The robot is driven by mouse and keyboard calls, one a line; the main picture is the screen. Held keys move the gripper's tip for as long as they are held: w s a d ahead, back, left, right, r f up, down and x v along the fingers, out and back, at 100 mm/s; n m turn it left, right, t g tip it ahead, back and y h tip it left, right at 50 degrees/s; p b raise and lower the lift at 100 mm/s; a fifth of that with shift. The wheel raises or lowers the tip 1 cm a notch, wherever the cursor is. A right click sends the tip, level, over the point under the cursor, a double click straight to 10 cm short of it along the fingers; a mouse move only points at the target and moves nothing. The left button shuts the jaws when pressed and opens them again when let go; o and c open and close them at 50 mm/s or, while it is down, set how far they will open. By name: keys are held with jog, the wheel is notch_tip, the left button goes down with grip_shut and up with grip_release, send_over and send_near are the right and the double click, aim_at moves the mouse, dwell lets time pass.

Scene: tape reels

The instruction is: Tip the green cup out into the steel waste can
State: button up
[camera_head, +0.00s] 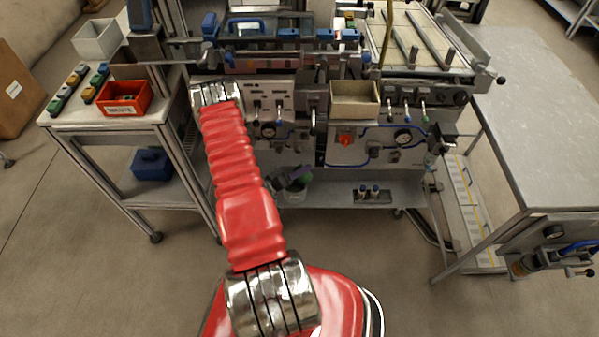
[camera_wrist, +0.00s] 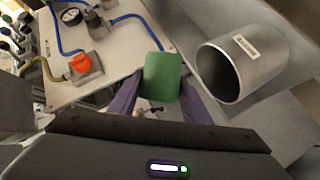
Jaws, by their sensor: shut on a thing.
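The green cup (camera_wrist: 162,76) is between the two purple fingers of my gripper (camera_wrist: 160,90) in the wrist view, and the gripper is shut on it. The steel waste can (camera_wrist: 258,62) is just right of the cup in that view, with a pale label on its side. Its open mouth faces the lower left of the picture, and the cup is outside the mouth, apart from it. The inside of the cup is hidden. In the head view my gripper (camera_head: 292,180) is small and dark, low in front of the bench, with the cup (camera_head: 304,177) partly visible.
The machine's front panel with a red knob (camera_head: 345,139) and gauges stands behind my gripper. A beige bin (camera_head: 354,99) juts from it. A red bin (camera_head: 124,97) sits on the left side table. A grey table (camera_head: 535,100) stands at right. Open floor lies in front.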

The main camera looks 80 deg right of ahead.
jog(key=m+t, duration=0.1)
jog(key=m, duration=0.1)
jog(key=r+m+t, duration=0.1)
jog(key=shift+s+r+m+t, duration=0.1)
jog(key=shift+m+t, duration=0.2)
jog(key=shift+m, duration=0.1)
jog(key=shift+r+m+t+h, duration=0.25)
jog(key=shift+r+m+t, duration=0.1)
jog(key=shift+m+t, duration=0.45)
jog(key=shift+r+m+t+h, duration=0.3)
jog(key=shift+m+t, duration=0.3)
jog(key=shift+m, duration=0.4)
